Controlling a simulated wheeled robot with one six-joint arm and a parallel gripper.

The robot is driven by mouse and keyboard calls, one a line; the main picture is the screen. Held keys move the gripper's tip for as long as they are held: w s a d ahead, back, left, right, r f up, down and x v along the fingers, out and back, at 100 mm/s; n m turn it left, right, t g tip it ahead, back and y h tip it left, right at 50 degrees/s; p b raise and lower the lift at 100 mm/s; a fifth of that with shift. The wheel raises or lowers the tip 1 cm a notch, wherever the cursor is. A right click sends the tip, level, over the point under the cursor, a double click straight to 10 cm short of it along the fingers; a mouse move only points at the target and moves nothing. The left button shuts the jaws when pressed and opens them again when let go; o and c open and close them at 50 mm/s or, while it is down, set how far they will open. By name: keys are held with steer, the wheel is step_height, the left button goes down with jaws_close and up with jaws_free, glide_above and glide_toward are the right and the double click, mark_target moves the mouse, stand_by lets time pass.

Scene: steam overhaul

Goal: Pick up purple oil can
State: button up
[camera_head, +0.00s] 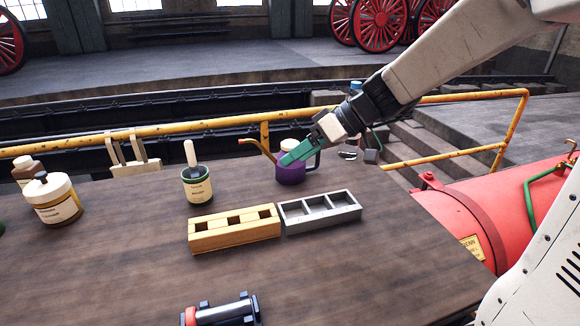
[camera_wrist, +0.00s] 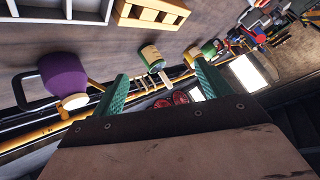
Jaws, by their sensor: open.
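The purple oil can (camera_head: 290,175) stands upright on the wooden table near its far edge. It has a pale top, a dark handle on its right and a thin brass spout to the left. In the head view my gripper's green fingers (camera_head: 290,157) overlap the can's upper part and hide some of it. In the wrist view the purple oil can (camera_wrist: 63,76) lies left of both fingers, outside the gap. My gripper (camera_wrist: 160,70) is open, with nothing between its fingers. Whether a finger touches the can cannot be told.
A yellow wooden tray (camera_head: 235,235) and a grey metal tray (camera_head: 320,213) lie in front of the can. A green pot with a brush (camera_head: 197,187) and a cream jar (camera_head: 53,203) stand left. A yellow railing (camera_head: 200,127) runs behind the table. A dark-and-silver part (camera_head: 222,312) lies at front.

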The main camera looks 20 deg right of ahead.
steer(key=w+d+f+t+y, duration=0.1)
steer(key=w+d+f+t, duration=0.2)
steer(key=w, duration=0.6)
steer(key=n+t, duration=0.1)
steer(key=t, duration=0.2)
glide_toward(295, 144)
steer(key=x, duration=0.4)
steer(key=shift+h, duration=0.4)
steer(key=x, duration=0.7)
steer(key=shift+w+a, duration=0.2)
steer(key=shift+a, duration=0.15)
jaws_close()
